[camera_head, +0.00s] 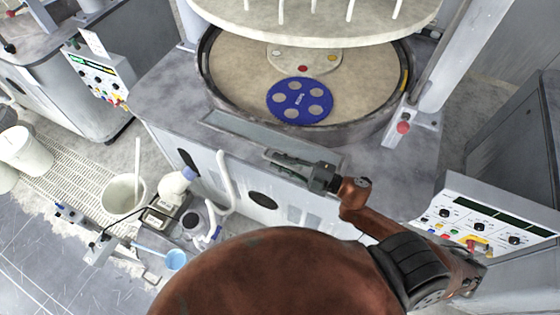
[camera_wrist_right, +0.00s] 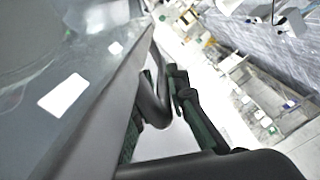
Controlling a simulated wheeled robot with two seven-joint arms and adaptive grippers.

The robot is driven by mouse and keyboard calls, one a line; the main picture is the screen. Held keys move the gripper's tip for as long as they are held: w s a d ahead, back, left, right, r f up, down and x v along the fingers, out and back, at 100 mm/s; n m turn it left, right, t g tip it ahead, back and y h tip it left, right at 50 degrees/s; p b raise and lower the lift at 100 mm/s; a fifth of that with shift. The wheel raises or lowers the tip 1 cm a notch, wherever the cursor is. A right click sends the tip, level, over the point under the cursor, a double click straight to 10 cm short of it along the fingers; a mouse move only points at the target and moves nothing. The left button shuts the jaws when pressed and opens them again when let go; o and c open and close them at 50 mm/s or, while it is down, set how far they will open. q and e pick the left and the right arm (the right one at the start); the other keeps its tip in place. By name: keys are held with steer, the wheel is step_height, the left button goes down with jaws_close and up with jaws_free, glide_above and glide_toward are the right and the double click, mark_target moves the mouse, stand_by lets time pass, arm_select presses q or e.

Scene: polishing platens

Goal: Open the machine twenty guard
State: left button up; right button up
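A polishing machine has a round pale platen (camera_head: 235,75) inside a dark rim, with a blue disc (camera_head: 300,101) with several round pads on it. A grey, glassy guard strip (camera_head: 250,130) runs along the machine's front top edge. No machine number is readable. My right gripper (camera_head: 280,158) is at the strip's front edge, near its right part. My left gripper is out of view.
A pale upper plate (camera_head: 320,18) hangs over the platen.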

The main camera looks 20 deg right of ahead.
mark_target(300, 169)
steer(key=o, duration=0.3)
steer(key=shift+s, duration=0.1)
steer(key=v, duration=1.2)
steer(key=shift+d, duration=0.1)
steer(key=shift+c, duration=0.5)
